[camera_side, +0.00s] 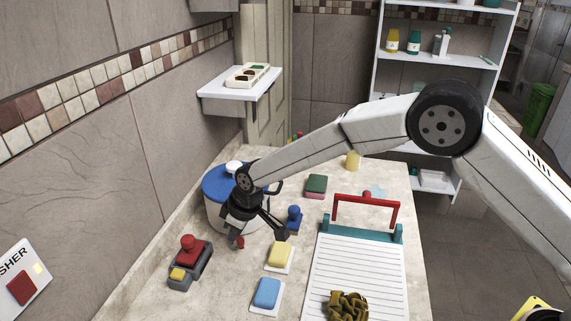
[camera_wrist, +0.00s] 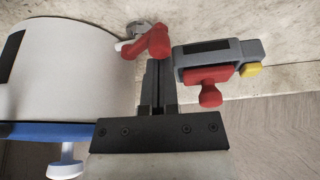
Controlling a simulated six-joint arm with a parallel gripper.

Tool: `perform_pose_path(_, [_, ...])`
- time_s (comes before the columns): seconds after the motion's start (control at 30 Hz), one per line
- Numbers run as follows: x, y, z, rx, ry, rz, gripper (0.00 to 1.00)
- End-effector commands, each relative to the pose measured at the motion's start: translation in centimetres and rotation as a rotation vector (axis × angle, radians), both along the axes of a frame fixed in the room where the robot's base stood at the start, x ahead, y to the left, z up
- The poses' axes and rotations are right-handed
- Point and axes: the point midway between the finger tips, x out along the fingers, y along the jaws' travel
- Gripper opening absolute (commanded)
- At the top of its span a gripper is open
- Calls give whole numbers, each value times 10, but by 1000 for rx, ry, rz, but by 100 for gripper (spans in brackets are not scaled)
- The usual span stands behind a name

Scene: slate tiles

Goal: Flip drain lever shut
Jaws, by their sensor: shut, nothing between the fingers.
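The drain lever is a red bent handle (camera_wrist: 151,42) on a small grey-white spout (camera_wrist: 134,33), low on a white drum (camera_wrist: 70,65) with a blue lid (camera_wrist: 50,131). In the side view the drum (camera_side: 214,214) stands by the wall, and a bit of the red lever (camera_side: 240,242) shows beside my fingers. My gripper (camera_side: 236,241) points down in front of the drum. In the wrist view my gripper (camera_wrist: 158,62) is shut and empty, its tips right by the lever. I cannot tell whether they touch it.
A grey block with a red knob and yellow button (camera_side: 190,262) is close by at left. A blue knobbed piece (camera_side: 293,218), yellow sponge (camera_side: 281,254), blue sponge (camera_side: 267,292) and ribbed board with red handle (camera_side: 357,265) lie to the right. A wall shelf (camera_side: 239,83) is above.

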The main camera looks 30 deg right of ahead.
Motion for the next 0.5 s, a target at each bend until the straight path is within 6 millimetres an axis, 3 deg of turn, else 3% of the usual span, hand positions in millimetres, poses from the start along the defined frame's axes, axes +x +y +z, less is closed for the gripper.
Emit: perform_pose_path(0.5, [-1, -3, 0, 0, 1, 72, 0])
